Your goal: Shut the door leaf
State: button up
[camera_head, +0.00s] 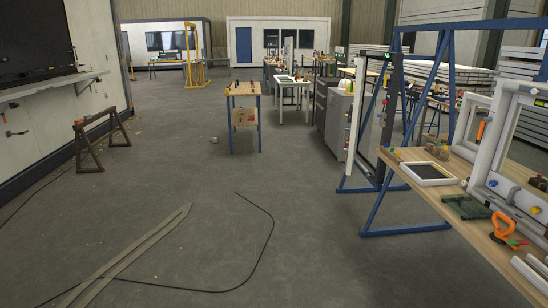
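A tall narrow framed panel (375,118), with a grey frame and a dark middle, stands upright on a blue stand right of centre. It looks like the door leaf, but I see it at a steep angle. I cannot tell how far open it is, and its hinges and handle are too small to make out. A blue door (244,45) also shows in the white wall far at the back. My gripper is not in view.
A wooden workbench (419,187) with frames and tools fills the right. Blue trestle legs stand on the floor under the panel. A black cable (272,238) and wooden slats (130,258) lie on the floor. A sawhorse (101,136) stands left. The middle floor is open.

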aim_at(354, 112)
jog(key=z, duration=0.05)
jog(key=i, duration=3.3)
jog(key=z, duration=0.95)
